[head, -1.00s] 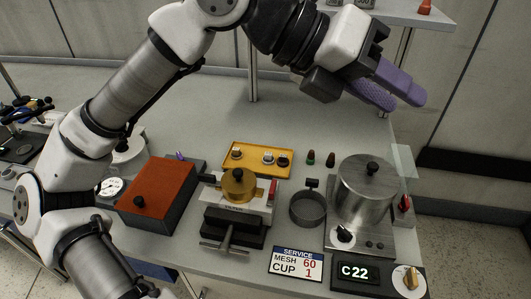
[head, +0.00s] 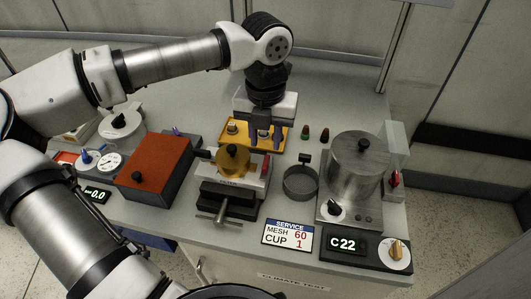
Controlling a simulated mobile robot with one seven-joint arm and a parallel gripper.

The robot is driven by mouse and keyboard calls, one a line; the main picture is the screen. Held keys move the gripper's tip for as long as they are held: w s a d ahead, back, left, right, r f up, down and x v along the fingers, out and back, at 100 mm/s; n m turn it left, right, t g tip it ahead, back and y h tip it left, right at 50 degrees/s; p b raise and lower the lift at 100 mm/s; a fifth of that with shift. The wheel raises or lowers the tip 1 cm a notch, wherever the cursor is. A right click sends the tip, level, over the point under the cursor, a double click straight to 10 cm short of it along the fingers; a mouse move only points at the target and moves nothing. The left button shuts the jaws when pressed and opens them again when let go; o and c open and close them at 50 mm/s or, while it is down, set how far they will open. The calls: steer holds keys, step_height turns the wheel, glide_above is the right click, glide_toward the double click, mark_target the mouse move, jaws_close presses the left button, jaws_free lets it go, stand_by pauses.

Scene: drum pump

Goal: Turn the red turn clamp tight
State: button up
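One red part (head: 395,179) is at the right side of the steel pot (head: 355,165). The other is a narrow red piece (head: 265,166) at the right end of the vise-like fixture (head: 228,200), beside a brass round part with a black knob (head: 232,160). My gripper (head: 265,139) points down with its purple fingers apart and nothing seen between them. It appears in front of the yellow tray, just behind the fixture; its height is hard to judge.
The yellow tray (head: 209,138) holds small knobbed parts. An orange-topped box (head: 158,168) stands left of the fixture. A dark ring cup (head: 300,183), a service sign (head: 288,236) and a C22 display (head: 345,244) are to the right.

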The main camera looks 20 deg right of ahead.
mark_target(266, 161)
step_height(266, 161, down, 7)
steer(key=shift+r+p, duration=0.1)
steer(key=shift+p, duration=0.55)
jaws_close()
